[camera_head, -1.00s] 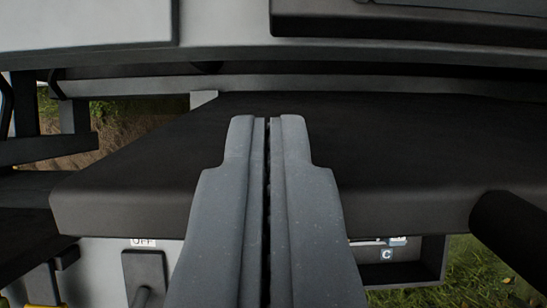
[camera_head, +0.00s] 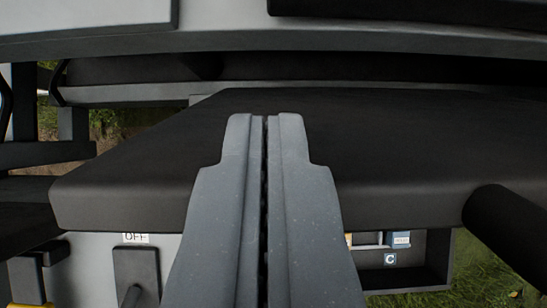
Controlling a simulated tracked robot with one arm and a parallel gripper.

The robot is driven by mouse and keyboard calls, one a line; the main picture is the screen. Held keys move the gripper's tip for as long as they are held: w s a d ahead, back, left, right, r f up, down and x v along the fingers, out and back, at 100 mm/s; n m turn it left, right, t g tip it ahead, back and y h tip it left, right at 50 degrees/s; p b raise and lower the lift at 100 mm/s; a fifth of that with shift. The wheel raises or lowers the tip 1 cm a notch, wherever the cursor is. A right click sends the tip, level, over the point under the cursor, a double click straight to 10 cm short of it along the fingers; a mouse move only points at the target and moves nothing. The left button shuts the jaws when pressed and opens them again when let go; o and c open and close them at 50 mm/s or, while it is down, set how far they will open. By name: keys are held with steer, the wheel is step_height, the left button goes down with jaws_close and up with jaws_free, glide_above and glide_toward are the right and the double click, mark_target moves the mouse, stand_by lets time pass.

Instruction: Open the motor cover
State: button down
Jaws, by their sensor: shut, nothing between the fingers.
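My gripper (camera_head: 265,118) is shut and empty in the middle of the view, its grey fingers pointing away from me. A wide black panel with a thick rounded front edge (camera_head: 400,140) lies beyond and around the fingers. It may be the motor cover, but I cannot tell for sure. The fingers overlap the panel in the picture; whether they touch it is not clear. The part of the panel behind the fingers is hidden.
Below the panel, a grey face carries an OFF label (camera_head: 135,238) and a black lever (camera_head: 136,275). A small open compartment (camera_head: 437,265) with a C label is at lower right. Grey and black machine bodywork fills the top.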

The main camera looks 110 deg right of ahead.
steer(key=p+v, duration=0.2)
steer(key=v, duration=1.1)
steer(key=shift+p, duration=0.4)
